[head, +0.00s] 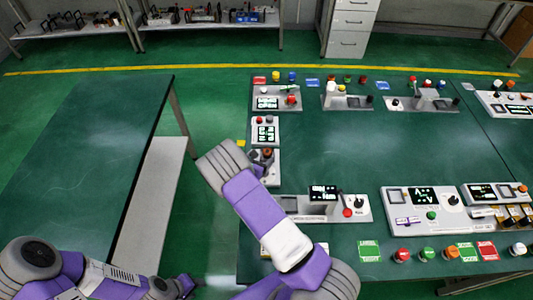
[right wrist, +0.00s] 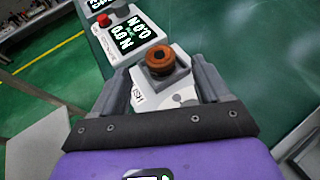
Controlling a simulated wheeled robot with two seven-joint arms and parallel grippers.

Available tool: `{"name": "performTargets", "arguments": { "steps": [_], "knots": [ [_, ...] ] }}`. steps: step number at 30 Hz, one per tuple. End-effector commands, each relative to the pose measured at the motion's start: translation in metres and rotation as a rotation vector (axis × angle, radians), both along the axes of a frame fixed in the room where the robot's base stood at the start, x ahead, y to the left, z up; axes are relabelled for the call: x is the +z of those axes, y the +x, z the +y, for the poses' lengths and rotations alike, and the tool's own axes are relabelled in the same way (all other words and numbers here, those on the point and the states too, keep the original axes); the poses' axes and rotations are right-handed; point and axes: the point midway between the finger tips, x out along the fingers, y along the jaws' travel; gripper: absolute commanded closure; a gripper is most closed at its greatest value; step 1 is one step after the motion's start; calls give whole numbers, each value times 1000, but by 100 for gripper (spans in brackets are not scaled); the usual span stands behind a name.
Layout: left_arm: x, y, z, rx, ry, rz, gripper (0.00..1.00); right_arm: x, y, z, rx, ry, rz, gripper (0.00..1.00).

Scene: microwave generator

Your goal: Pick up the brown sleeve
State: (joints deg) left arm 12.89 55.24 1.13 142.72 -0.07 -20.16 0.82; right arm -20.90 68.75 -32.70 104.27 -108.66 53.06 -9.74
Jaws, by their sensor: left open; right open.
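The brown sleeve (right wrist: 160,60) is a short ring-shaped piece standing upright on a small white device (right wrist: 165,88). In the head view the sleeve (head: 267,153) is small, at the left edge of the green table beside my right gripper (head: 257,169). In the right wrist view my right gripper (right wrist: 160,68) is open, with one finger on each side of the device. The sleeve appears between the fingertips, and I see no contact. I cannot tell how high the fingers are above the device.
Display devices (head: 265,131) line the table's left edge beyond the sleeve. A meter panel (head: 325,205) stands to the right, near my right arm. The table's middle (head: 400,145) is clear. An empty green table (head: 85,150) stands at left across a floor gap.

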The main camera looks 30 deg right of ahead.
Motion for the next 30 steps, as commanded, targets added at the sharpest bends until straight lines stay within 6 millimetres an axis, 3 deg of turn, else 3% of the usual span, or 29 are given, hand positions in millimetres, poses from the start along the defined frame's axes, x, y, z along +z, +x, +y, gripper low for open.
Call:
{"name": "performTargets", "arguments": {
  "steps": [6, 16, 27, 30],
  "knots": [
    [-1, 0, 0, 0, 0, 0, 57, -15, 15, -25, -4, 0, -1, 24],
    [-1, 0, 0, 0, 0, 0, 57, -17, 18, -30, -1, 1, 0, 26],
    [-2, 0, 0, 0, 0, 0, 57, -17, 18, -29, -1, 0, 0, 83],
    [-2, 0, 0, 0, 0, 0, 57, -17, 18, -29, -1, 0, 0, 87]
  ]
}}
